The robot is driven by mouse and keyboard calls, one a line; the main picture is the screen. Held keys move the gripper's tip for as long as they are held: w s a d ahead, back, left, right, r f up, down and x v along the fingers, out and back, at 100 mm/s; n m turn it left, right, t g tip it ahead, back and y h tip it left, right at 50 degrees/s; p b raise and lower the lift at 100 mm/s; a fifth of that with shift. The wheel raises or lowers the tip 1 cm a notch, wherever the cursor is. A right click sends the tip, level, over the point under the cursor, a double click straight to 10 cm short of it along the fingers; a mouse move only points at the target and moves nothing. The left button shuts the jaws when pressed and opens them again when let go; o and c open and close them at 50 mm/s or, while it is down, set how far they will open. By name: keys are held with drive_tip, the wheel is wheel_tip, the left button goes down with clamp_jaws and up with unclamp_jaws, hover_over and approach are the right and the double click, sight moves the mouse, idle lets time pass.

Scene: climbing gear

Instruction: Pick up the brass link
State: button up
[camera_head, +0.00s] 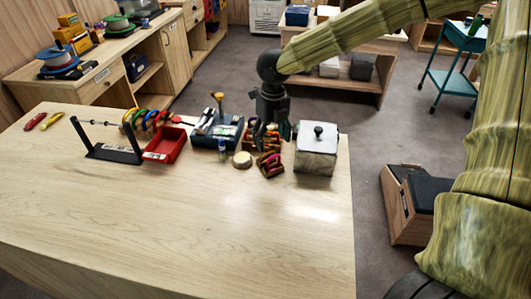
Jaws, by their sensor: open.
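I cannot pick out the brass link for certain. My gripper (271,136) is open and points down at the back right of the wooden table (180,220), over or just behind a small group of coloured gear (269,164). Its fingers hide part of that gear. A small brass-coloured piece (217,98) stands up at the back of a dark blue tray (230,141), left of my gripper.
A grey lidded box (316,153) stands close right of my gripper. A red tray (166,146), a pale round disc (242,160) and a small bottle (222,151) stand to the left. Red and yellow tools lie at the far left. The table's front is clear.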

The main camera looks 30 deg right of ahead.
sight(270, 152)
drive_tip(key=w+f, duration=0.2)
drive_tip(key=f, duration=0.1)
drive_tip(key=shift+a, duration=0.1)
drive_tip(key=shift+w+f+p, duration=0.1)
drive_tip(key=shift+f+p, duration=0.25)
drive_tip(key=shift+p, duration=0.1)
drive_tip(key=shift+f+p, duration=0.3)
drive_tip(key=shift+f, duration=0.05)
drive_tip(key=shift+s+f+p, duration=0.3)
drive_tip(key=shift+s+f, duration=0.2)
drive_tip(key=shift+s, duration=0.25)
drive_tip(key=shift+w+f, duration=0.3)
drive_tip(key=shift+f, duration=0.3)
drive_tip(key=shift+w+f, duration=0.3)
drive_tip(key=shift+f, duration=0.3)
drive_tip(key=shift+s+r, duration=0.2)
drive_tip(key=shift+s, duration=0.2)
drive_tip(key=shift+c, duration=0.3)
drive_tip(key=shift+w+f, duration=0.1)
drive_tip(key=shift+w, duration=0.1)
drive_tip(key=c, duration=1.4)
